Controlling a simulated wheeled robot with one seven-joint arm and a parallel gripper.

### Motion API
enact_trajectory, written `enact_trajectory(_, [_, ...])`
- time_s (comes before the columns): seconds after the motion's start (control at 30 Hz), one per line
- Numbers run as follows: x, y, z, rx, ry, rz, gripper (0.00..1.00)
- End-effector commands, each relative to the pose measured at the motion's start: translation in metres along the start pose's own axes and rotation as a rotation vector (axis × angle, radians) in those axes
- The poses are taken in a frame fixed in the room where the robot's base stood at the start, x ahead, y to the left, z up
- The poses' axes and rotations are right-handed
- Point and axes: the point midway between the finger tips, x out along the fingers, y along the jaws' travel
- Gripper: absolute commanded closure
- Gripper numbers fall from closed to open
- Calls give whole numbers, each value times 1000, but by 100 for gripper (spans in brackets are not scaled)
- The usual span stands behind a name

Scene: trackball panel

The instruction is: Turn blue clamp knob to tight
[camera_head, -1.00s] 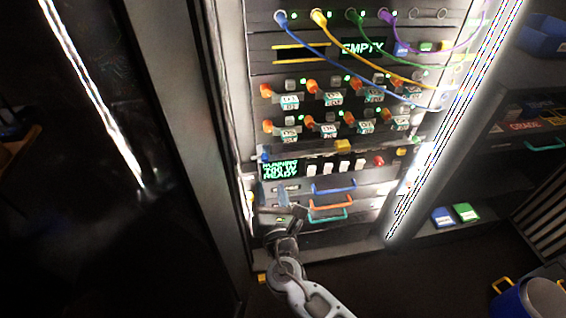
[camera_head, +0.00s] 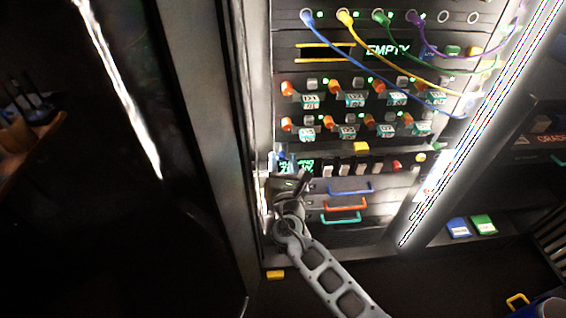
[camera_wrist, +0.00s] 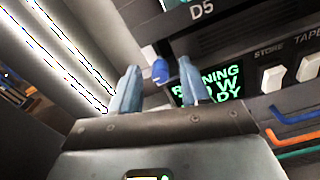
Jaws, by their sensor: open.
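The blue clamp knob (camera_wrist: 160,70) shows in the wrist view at the left end of the panel row, beside the green-lit display. My gripper (camera_wrist: 158,73) is open. Its two pale blue fingers stand to the left and right of the knob in the picture, with gaps visible on both sides. I cannot tell how deep the fingertips reach around it. In the head view my gripper (camera_head: 283,162) is at the panel's lower left, and the knob cannot be told apart clearly from the fingers there.
The green display (camera_wrist: 208,88) is close to the right finger. White keys (camera_wrist: 273,78) lie further right. Blue (camera_head: 350,188), orange (camera_head: 346,206) and teal (camera_head: 341,218) drawer handles are below. A bright light strip (camera_wrist: 62,55) and cabinet post stand left. Cables hang across the upper panel.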

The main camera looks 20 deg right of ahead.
Motion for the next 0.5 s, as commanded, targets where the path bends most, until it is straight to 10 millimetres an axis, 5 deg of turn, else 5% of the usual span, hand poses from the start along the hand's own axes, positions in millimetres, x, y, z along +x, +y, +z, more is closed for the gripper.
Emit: enact_trajectory(0.5, [0, 0, 0, 0, 0, 0, 97])
